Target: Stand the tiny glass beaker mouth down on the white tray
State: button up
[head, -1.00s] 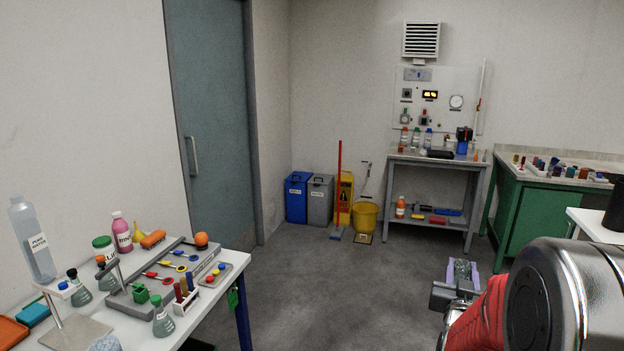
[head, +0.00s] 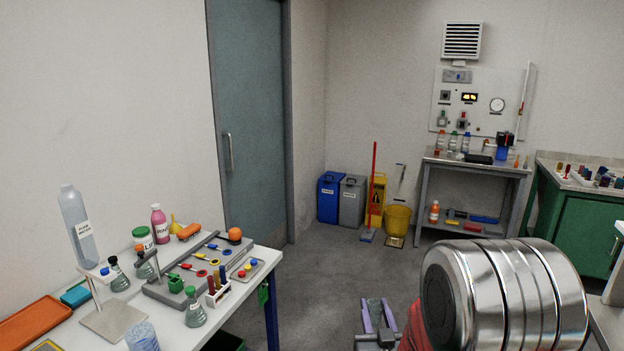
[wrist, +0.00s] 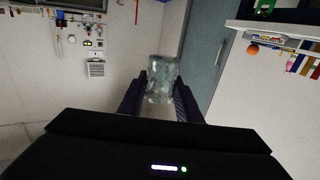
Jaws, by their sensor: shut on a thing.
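My gripper (head: 378,318) shows low in the head view, right of the middle, partly cut off by the bottom edge. Its two fingers are shut on a small clear glass beaker (head: 377,309). In the wrist view the fingers (wrist: 160,97) hold the beaker (wrist: 162,76) from both sides, in the air over the floor. I cannot tell which way its mouth points. I cannot make out a white tray for certain in either view.
A white table (head: 248,302) at the lower left carries flasks, bottles, a grey board (head: 205,272), an orange tray (head: 35,322) and a bluish cup (head: 142,337). Bins, a yellow bucket (head: 397,219) and a grey bench (head: 470,166) stand behind. The floor between is clear.

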jog(key=w+r, duration=0.3)
jog(key=r, duration=0.9)
jog(key=shift+w, duration=0.3)
jog(key=shift+r, duration=0.1)
dwell(0.3)
jog(key=w+r, duration=0.3)
jog(key=r, duration=0.6)
jog(key=shift+r, duration=0.4)
jog(key=shift+r, duration=0.1)
jog(key=s+f, duration=0.2)
jog(key=f, duration=0.5)
jog(key=s+f, duration=0.2)
jog(key=f, duration=0.5)
jog(key=s+f, duration=0.2)
jog(key=f, duration=0.6)
jog(key=shift+s+f, duration=0.1)
jog(key=shift+s, duration=0.2)
jog(key=shift+r, duration=0.2)
